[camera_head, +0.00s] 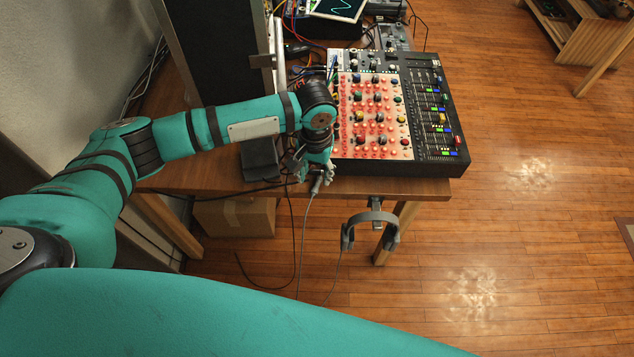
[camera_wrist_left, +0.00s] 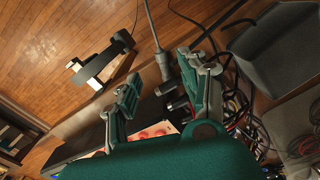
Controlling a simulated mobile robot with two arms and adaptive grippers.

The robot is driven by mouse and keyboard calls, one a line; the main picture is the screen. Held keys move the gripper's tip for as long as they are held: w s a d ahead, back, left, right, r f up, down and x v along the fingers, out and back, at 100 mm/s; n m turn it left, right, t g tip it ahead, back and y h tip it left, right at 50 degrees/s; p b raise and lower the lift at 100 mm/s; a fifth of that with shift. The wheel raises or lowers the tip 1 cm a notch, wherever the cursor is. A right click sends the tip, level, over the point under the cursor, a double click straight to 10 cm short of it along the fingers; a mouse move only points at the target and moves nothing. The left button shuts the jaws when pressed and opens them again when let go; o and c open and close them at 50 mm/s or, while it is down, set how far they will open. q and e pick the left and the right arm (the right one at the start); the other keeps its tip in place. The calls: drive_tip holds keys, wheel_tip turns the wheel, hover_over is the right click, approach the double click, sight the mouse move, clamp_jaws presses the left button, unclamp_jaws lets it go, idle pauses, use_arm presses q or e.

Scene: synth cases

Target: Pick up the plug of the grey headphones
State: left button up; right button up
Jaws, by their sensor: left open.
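The grey plug (camera_head: 316,186) with its thin grey cable is at the table's front edge, just left of the mixer's front corner. In the left wrist view the plug (camera_wrist_left: 162,65) shows between the spread fingertips, with a gap to each finger. My left gripper (camera_head: 318,173) is open around or just above it; I cannot tell the depth. The plug's far end is partly hidden near dark cylindrical parts. The grey headphones (camera_head: 371,233) hang from a holder under the table's front edge; they also show in the left wrist view (camera_wrist_left: 98,64). My right gripper is not in view.
The mixer (camera_head: 435,160) with red-lit controls stands right beside the gripper. A dark block (camera_head: 260,160) stands on the wooden table (camera_head: 220,178) to the left. A black cable hangs near the plug's cable. A cardboard box (camera_head: 236,217) is below; the floor at right is clear.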

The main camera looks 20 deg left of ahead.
sight(315, 188)
use_arm(q)
drive_tip(key=shift+w+a+f+p, duration=0.1)
drive_tip(key=shift+w+f+p, duration=0.05)
drive_tip(key=shift+f, duration=1.5)
drive_tip(key=shift+w+f+p, duration=0.15)
drive_tip(key=shift+f, duration=1.5)
clamp_jaws()
